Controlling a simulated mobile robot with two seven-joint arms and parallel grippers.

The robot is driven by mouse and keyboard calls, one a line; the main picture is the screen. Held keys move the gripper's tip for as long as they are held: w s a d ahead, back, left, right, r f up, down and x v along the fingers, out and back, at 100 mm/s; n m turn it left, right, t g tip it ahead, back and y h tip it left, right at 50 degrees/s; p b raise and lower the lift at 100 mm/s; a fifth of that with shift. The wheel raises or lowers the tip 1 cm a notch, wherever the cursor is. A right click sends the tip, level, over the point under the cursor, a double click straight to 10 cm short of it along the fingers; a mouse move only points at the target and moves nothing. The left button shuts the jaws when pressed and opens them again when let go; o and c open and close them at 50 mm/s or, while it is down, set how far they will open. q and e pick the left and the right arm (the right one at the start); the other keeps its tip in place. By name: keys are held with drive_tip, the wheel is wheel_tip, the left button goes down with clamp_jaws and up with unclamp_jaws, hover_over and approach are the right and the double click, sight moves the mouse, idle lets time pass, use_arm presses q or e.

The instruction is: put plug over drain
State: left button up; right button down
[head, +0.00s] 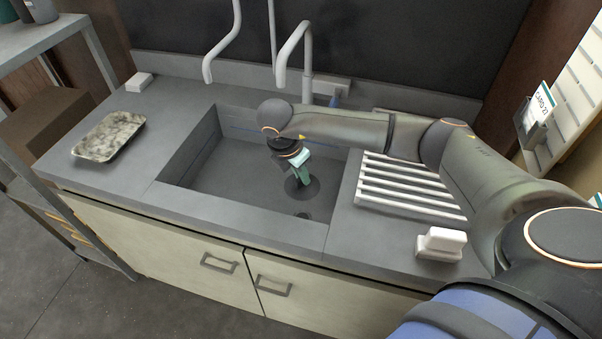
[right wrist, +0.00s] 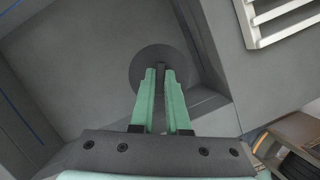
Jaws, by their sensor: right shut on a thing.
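My right gripper (head: 304,181) points down inside the grey sink basin (head: 225,172). In the right wrist view its two green fingers (right wrist: 160,72) are shut on a narrow dark upright piece. That piece stands at the middle of a flat dark disc (right wrist: 146,62), which looks like the plug (head: 291,190). Whether the disc touches the basin floor I cannot tell. A small dark round spot (head: 303,215) shows by the basin's front wall, partly cut off by the edge; it may be the drain. My left gripper is not in view.
Taps (head: 295,60) rise behind the sink. A mottled tray (head: 108,136) lies on the counter at left and a white block (head: 139,82) behind it. A slatted white rack (head: 400,187) and a white dispenser-like object (head: 441,244) stand at right. The basin's left part is clear.

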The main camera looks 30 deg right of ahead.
drive_tip(key=shift+f+b, duration=2.65)
drive_tip(key=shift+f, duration=1.1)
wheel_tip(320, 180, down, 2)
drive_tip(key=shift+f+b, duration=0.25)
drive_tip(key=shift+b, duration=0.65)
drive_tip(key=shift+f+b, duration=0.6)
drive_tip(key=shift+f, duration=0.15)
drive_tip(key=shift+f+b, duration=0.8)
drive_tip(key=shift+f, duration=0.2)
drive_tip(key=shift+f+b, duration=0.35)
drive_tip(key=shift+f, duration=0.1)
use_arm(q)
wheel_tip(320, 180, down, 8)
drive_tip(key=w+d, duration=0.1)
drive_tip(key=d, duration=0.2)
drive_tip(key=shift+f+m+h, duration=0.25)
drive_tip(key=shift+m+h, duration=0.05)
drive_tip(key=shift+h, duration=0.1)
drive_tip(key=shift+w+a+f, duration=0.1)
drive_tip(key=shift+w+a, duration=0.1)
use_arm(e)
drive_tip(key=shift+f, duration=0.25)
drive_tip(key=c, duration=0.8)
unclamp_jaws()
